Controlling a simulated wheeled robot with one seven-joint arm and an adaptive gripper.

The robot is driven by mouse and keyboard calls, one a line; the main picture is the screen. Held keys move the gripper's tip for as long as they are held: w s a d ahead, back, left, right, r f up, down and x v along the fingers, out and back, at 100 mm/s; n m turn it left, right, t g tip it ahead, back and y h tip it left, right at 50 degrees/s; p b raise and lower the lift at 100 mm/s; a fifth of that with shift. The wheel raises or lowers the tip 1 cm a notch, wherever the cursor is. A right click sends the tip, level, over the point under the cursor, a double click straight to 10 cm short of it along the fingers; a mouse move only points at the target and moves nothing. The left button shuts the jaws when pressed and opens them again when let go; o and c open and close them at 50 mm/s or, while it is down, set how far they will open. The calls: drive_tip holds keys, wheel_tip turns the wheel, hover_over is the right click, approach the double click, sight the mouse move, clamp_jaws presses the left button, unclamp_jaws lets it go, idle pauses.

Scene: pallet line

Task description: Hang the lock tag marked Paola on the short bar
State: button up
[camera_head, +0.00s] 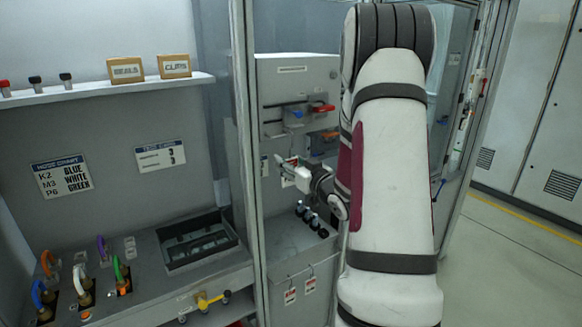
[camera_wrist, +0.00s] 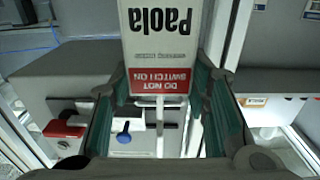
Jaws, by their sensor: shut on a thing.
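The lock tag marked Paola (camera_wrist: 158,45) shows upside down in the wrist view, white with a red "Do not switch on" band. My gripper (camera_wrist: 160,85) has a finger on each side of it and is shut on it. In the head view my gripper (camera_head: 284,163) is in front of the grey cabinet, below its coloured handles. The tag is too small there to read.
The grey cabinet (camera_head: 290,75) carries a red handle (camera_head: 322,108) and a blue handle (camera_head: 297,114). Two tags (camera_head: 290,296) hang low on its front. A frame post (camera_head: 246,150) stands left of it. A bench with a dark tray (camera_head: 197,262) and coloured hoses is further left.

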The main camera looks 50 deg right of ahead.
drive_tip(key=shift+f+b+x, duration=0.2)
drive_tip(key=shift+b+x, duration=0.3)
drive_tip(key=shift+x, duration=0.35)
drive_tip(key=shift+f+b+x, duration=0.2)
drive_tip(key=shift+b+x, duration=0.35)
drive_tip(key=shift+x, duration=0.3)
drive_tip(key=shift+f+b+x, duration=0.2)
drive_tip(key=shift+b+x, duration=0.3)
drive_tip(key=shift+x, duration=0.35)
drive_tip(key=shift+f, duration=0.1)
drive_tip(key=o, duration=1.4)
drive_tip(key=shift+c, duration=0.2)
drive_tip(key=shift+s+a, duration=0.1)
drive_tip(key=v, duration=1.2)
